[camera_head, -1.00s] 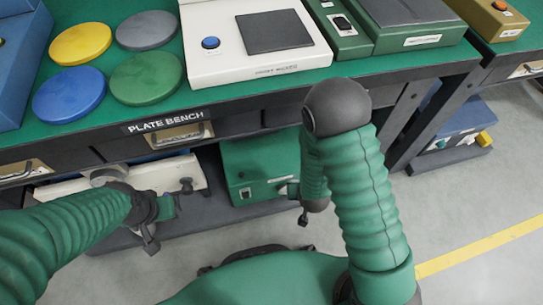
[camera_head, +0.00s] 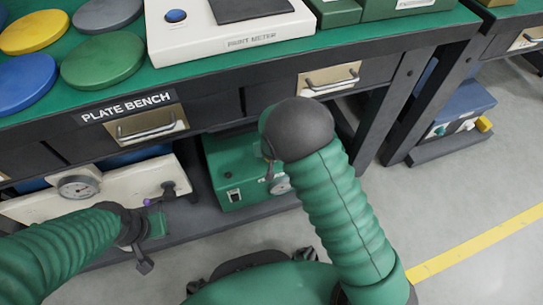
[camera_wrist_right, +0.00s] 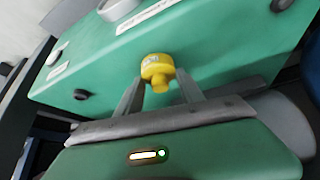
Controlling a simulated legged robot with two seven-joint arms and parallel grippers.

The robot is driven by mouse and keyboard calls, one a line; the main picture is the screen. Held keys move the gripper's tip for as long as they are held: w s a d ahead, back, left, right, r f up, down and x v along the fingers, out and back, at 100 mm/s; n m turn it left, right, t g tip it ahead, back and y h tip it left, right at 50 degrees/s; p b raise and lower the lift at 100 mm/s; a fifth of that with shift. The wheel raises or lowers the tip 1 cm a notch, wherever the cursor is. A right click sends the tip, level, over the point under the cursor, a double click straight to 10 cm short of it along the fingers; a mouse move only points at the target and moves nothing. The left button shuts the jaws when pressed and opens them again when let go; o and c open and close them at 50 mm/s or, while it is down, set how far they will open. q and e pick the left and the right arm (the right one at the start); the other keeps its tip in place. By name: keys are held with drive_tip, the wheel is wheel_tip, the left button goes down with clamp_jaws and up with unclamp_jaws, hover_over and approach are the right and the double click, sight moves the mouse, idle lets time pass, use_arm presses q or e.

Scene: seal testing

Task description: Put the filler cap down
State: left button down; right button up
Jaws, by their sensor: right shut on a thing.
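The filler cap (camera_wrist_right: 157,70) is small and yellow with a knob. In the right wrist view it sits between the two fingertips of my right gripper (camera_wrist_right: 158,84), which is shut on it. The cap shows in front of a green box's face; I cannot tell whether they touch. In the head view my right arm hides the cap and most of the right hand. The green box (camera_head: 225,160) stands on the lower shelf under the plate bench. My left gripper (camera_head: 146,262) is low at the left, near the white unit; its jaws are unclear.
The plate bench (camera_head: 200,63) holds coloured discs and a white meter (camera_head: 230,42). Its drawer handles (camera_head: 150,127) jut out above the lower shelf. A white gauge unit (camera_head: 40,205) is left of the green box. Grey floor lies open at the right.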

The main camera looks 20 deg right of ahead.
drive_tip(key=shift+s+a+r, duration=0.1)
drive_tip(key=shift+a, duration=0.05)
drive_tip(key=o, duration=1.4)
drive_tip(key=shift+o, duration=0.2)
